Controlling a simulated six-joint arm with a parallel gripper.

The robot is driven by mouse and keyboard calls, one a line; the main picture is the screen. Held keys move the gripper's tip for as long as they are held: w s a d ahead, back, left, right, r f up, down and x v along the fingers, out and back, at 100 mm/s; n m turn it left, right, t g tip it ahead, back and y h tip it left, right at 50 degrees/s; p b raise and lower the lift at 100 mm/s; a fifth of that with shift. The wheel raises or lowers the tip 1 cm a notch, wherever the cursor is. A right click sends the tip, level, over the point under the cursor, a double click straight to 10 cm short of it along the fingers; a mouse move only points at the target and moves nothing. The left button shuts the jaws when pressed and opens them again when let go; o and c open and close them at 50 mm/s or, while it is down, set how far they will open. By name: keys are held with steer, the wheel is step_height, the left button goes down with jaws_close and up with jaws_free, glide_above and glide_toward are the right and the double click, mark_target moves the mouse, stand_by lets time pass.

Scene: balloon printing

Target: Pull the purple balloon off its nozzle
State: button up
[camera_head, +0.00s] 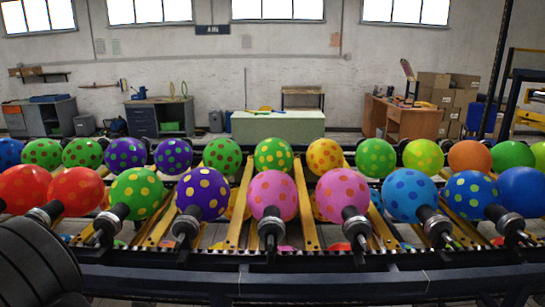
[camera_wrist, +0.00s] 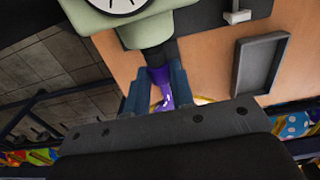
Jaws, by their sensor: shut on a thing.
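A limp purple balloon (camera_wrist: 160,76) is on the end of a dark nozzle (camera_wrist: 155,56) in the wrist view. The nozzle sticks out of a pale green device with a round white dial (camera_wrist: 112,4). My gripper (camera_wrist: 159,80) has its two blue-grey fingers on either side of the balloon, shut on it close to the nozzle. The balloon's purple end hangs down between the fingers towards the gripper body. The balloon's mouth around the nozzle is partly hidden. Neither my gripper nor this balloon shows in the head view.
In the head view, inflated dotted balloons, one purple with yellow dots (camera_head: 203,193), fill a conveyor rack. A workbench (camera_head: 265,128) stands behind.

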steer(key=shift+w, duration=0.25)
stand_by(0.4)
steer(key=shift+w, duration=0.4)
steer(key=shift+r, duration=0.15)
step_height(320, 180, up, 17)
stand_by(1.0)
